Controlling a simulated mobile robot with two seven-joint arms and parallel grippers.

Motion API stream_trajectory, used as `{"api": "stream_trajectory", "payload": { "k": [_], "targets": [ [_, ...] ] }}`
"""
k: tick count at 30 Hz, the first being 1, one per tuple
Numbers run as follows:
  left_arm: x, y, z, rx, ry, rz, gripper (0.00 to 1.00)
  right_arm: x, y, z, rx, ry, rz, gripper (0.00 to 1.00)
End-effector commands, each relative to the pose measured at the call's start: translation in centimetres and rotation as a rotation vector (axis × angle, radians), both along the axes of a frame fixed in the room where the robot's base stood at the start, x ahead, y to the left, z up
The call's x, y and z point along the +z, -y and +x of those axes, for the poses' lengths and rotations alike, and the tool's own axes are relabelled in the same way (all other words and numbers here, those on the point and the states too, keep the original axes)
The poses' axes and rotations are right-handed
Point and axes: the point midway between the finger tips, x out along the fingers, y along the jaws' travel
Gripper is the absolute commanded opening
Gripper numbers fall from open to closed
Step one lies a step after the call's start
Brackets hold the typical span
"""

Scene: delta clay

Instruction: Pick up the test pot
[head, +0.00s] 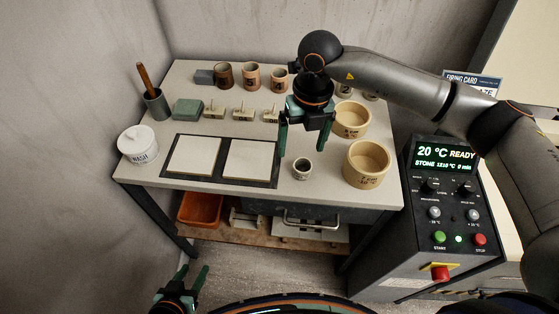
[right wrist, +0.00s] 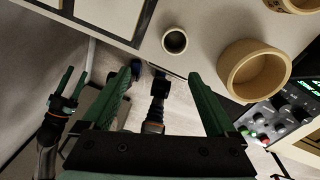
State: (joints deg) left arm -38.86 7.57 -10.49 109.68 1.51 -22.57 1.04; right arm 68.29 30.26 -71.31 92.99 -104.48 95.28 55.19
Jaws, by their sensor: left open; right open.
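A small grey pot with a dark inside and a mark on its side, which looks like the test pot (head: 302,175), stands upright near the table's front edge, right of two white tiles. It also shows in the right wrist view (right wrist: 175,41), beyond my fingertips and apart from them. My right gripper (head: 304,138) is open and empty, pointing down above the table, just behind the pot in the head view. Its two green fingers show in the right wrist view (right wrist: 162,80) with nothing between them. My left gripper (head: 188,280) is open and empty, low in front of the table.
A large cream bowl (head: 367,165) stands close right of the pot, with another bowl (head: 352,120) behind it. Two white tiles on a dark board (head: 221,181) lie left. Several numbered cups (head: 251,77) stand at the back. A control panel (head: 447,195) stands right of the table.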

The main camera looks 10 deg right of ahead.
Motion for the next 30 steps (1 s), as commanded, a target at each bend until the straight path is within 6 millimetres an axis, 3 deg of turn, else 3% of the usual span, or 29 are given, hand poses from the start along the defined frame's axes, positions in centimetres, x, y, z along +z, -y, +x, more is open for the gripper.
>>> {"api": "stream_trajectory", "payload": {
  "k": [1,5,12,22,30],
  "targets": [
    [0.0,0.0,0.0,0.0,0.0,0.0,0.5,0.4,1.0,0.6,-0.016,0.019,-0.042,0.93],
    [0.1,0.0,0.0,0.0,0.0,0.0,0.5,-0.2,2.0,1.0,-0.033,0.032,-0.082,0.93],
    [0.7,0.1,0.0,-0.001,0.0,-0.001,0.5,-4.4,1.9,0.9,-0.029,0.03,-0.079,0.93],
    [1.1,0.1,0.0,-0.001,0.0,-0.001,0.5,-7.5,1.9,1.1,-0.029,0.031,-0.077,0.93],
    [1.6,0.1,0.0,-0.001,0.0,-0.001,0.5,-11.3,1.9,1.4,-0.029,0.031,-0.076,0.93]
  ]
}}
